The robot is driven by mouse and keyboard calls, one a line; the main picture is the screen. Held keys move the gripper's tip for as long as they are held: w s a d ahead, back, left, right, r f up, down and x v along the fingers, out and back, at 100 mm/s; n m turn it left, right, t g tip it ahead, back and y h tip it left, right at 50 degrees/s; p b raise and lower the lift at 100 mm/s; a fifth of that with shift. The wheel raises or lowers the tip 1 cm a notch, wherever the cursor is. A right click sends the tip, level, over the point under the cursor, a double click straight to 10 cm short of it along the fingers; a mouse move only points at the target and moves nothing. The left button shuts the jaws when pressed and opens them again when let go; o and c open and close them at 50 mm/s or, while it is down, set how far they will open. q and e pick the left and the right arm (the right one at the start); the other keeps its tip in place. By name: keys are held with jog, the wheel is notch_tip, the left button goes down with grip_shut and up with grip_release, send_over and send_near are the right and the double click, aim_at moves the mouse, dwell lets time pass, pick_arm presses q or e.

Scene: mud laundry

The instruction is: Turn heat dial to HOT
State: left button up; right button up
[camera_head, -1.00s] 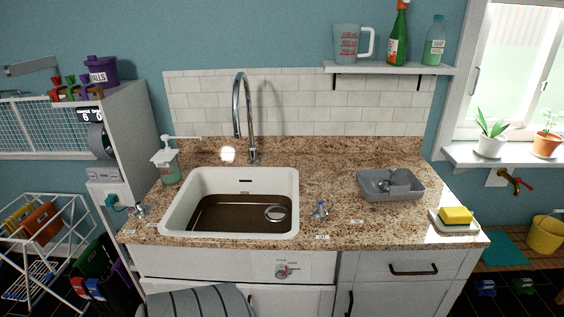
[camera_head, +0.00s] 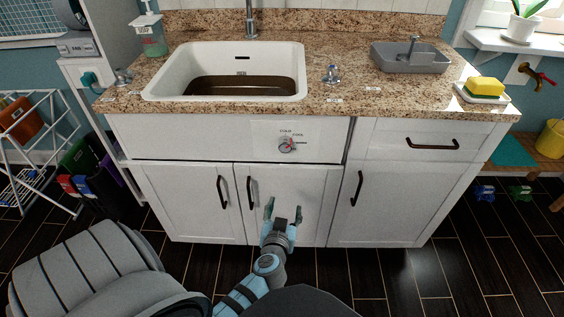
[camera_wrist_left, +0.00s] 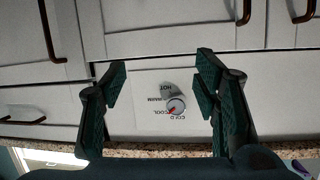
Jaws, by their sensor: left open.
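The heat dial (camera_head: 286,145) is a small round grey knob with a red mark, on a white plate on the cabinet front below the sink. In the left wrist view, the dial (camera_wrist_left: 176,106) appears upside down with COLD, COOL, WARM and HOT around it. Its red mark seems to point toward COOL. My left gripper (camera_head: 282,208) is open and empty, in front of the cabinet doors and lower than the dial in the head view. In the left wrist view the dial shows between its two dark green fingers (camera_wrist_left: 160,72), with no visible contact. My right gripper is out of view.
A granite counter (camera_head: 340,110) with a white sink (camera_head: 225,97) of brown water overhangs the front. Dark cabinet handles (camera_head: 250,193) stick out below the dial. A drying rack (camera_head: 40,150) stands at the left. The dark floor (camera_head: 460,260) at the right front is open.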

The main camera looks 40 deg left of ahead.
aim_at(285, 150)
pick_arm(q)
notch_tip(285, 150, up, 9)
jog(key=w+a+n+t+y+b, duration=0.2)
jog(key=n+y, duration=0.1)
jog(key=x, duration=1.3)
jog(key=shift+w+a, duration=0.2)
jog(key=shift+a, duration=0.2)
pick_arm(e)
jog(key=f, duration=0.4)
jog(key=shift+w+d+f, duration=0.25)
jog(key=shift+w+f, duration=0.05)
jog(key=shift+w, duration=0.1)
pick_arm(q)
jog(key=c, duration=1.1)
jog(key=shift+c, duration=0.2)
